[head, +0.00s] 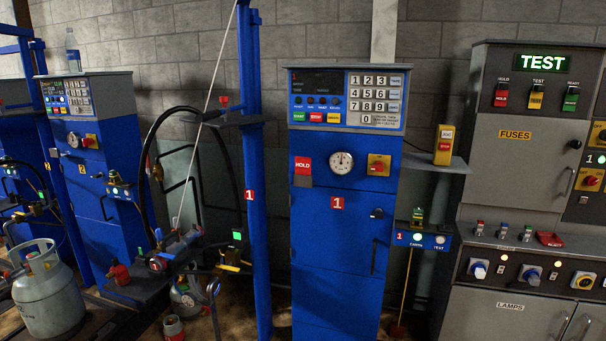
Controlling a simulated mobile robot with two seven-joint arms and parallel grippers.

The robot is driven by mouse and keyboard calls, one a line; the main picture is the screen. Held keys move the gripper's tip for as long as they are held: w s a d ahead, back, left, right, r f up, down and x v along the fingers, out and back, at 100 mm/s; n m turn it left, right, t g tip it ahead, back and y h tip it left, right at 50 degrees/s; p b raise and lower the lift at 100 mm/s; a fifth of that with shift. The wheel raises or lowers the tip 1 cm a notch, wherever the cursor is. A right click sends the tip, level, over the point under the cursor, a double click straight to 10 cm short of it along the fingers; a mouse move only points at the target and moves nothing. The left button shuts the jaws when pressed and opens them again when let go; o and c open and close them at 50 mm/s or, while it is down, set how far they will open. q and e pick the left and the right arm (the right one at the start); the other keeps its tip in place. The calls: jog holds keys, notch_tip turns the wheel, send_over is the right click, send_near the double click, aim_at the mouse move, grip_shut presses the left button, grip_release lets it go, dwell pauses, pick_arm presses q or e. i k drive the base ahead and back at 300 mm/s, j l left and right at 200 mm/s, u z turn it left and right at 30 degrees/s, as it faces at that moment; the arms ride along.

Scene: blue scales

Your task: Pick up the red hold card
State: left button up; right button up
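A red card marked HOLD (303,165) is on the front of the blue scale cabinet (341,260), left of the round dial gauge (341,162). A second, smaller red tag (501,97) sits under the word HOLD on the grey TEST cabinet (515,140) at the right, beside a yellow tag (536,97) and a green tag (571,99). Neither of my grippers shows in the head view.
A grey side shelf (437,162) holding a yellow device (445,144) sticks out right of the blue cabinet. A blue post (249,200) stands at its left. Gas cylinders, including a large grey one (49,300), and hoses crowd the left.

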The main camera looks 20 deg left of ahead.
aim_at(302, 165)
jog(key=i+l, duration=0.4)
jog(key=i, duration=0.2)
jog(key=i+l+u, duration=0.1)
jog(key=i+l, duration=0.25)
jog(key=i, duration=0.3)
jog(key=i+l, duration=0.4)
jog(key=i, duration=0.2)
jog(key=u, duration=0.05)
